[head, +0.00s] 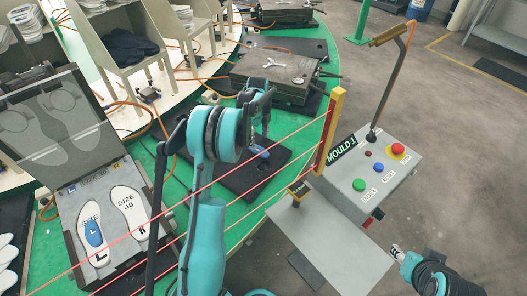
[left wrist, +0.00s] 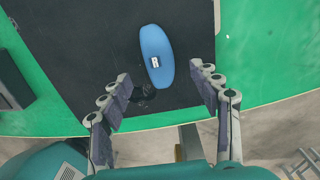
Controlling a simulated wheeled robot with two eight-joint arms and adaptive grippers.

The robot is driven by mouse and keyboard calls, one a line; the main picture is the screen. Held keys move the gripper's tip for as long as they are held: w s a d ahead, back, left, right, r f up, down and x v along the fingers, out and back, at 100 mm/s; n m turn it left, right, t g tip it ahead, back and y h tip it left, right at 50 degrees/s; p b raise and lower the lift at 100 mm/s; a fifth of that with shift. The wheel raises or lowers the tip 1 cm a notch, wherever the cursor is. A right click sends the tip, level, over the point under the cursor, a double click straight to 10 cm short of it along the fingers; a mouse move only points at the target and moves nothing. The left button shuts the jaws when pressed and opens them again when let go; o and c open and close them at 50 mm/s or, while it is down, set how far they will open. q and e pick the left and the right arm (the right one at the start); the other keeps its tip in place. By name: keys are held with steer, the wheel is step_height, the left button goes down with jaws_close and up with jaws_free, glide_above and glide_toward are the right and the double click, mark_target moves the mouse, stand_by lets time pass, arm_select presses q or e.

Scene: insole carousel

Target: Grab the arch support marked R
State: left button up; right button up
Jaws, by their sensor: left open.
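The blue oval arch support marked R (left wrist: 157,57) lies on a black pad (left wrist: 90,60) in the left wrist view. In the head view a small blue patch of it (head: 263,153) shows below my left gripper (head: 266,120). In the left wrist view my left gripper (left wrist: 161,78) is open and empty. Its fingers stand apart, one on each side of the arch support's lower end, without visible contact. My right gripper (head: 396,251) is at the lower right of the head view, away from the pad; its jaw opening is unclear.
An open mould at left holds two size 40 insoles; the left one (head: 92,208) bears a blue piece marked L. A button box (head: 375,170) and a yellow post (head: 331,130) with red beams stand right of the pad. Another mould (head: 275,78) stands behind.

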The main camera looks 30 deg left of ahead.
mark_target(259, 149)
arm_select(q)
step_height(259, 149, down, 5)
steer(key=shift+f+b, duration=0.2)
steer(key=shift+b, duration=1.05)
steer(key=shift+c, duration=1.3)
steer(key=c, duration=0.7)
